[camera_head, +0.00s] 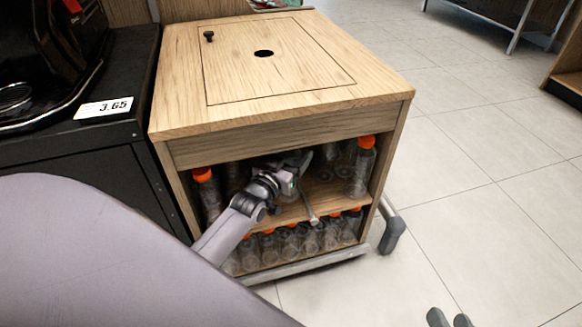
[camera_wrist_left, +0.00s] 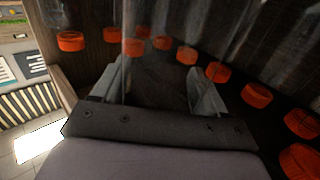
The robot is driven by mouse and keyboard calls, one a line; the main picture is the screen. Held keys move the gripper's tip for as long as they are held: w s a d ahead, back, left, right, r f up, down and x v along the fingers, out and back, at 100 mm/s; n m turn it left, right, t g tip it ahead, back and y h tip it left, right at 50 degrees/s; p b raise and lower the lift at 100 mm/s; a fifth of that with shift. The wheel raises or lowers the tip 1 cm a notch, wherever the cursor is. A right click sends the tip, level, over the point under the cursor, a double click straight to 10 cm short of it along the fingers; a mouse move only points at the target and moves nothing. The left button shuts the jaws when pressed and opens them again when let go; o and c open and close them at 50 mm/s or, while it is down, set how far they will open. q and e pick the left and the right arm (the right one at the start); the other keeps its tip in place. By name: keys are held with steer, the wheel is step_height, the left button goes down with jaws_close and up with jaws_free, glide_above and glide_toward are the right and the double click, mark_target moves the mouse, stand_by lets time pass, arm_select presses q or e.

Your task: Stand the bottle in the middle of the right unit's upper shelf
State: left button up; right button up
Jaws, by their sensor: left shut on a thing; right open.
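The wooden unit (camera_head: 286,122) has an open front with an upper shelf (camera_head: 325,197). My left gripper (camera_head: 305,190) reaches in over this shelf, and it is shut on a clear bottle. The held bottle is see-through and hard to make out; its tilt cannot be told. In the left wrist view the gripper's fingers (camera_wrist_left: 162,88) stand apart around clear plastic. My right gripper (camera_head: 450,319) is open and empty at the bottom edge, over the floor. A clear bottle with an orange cap (camera_head: 366,141) stands at the shelf's right end, another orange-capped bottle (camera_head: 202,174) at the left.
Several orange-capped bottles (camera_head: 291,242) fill the lower shelf. More caps (camera_wrist_left: 217,72) surround the fingers in the left wrist view. A black counter with a price tag (camera_head: 103,108) adjoins on the left. A grey bar (camera_head: 300,266) runs along the unit's base.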

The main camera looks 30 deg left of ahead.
arm_select(q)
step_height(320, 180, down, 4)
steer(key=shift+s+r+b, duration=0.1)
steer(key=shift+r+b, duration=0.15)
steer(key=shift+b, duration=0.4)
arm_select(e)
steer(key=shift+d+f+t, duration=0.1)
steer(key=shift+d+t, duration=0.2)
steer(key=shift+d, duration=0.05)
arm_select(q)
steer(key=shift+f, duration=0.2)
steer(key=o, duration=1)
steer(key=shift+r, duration=0.15)
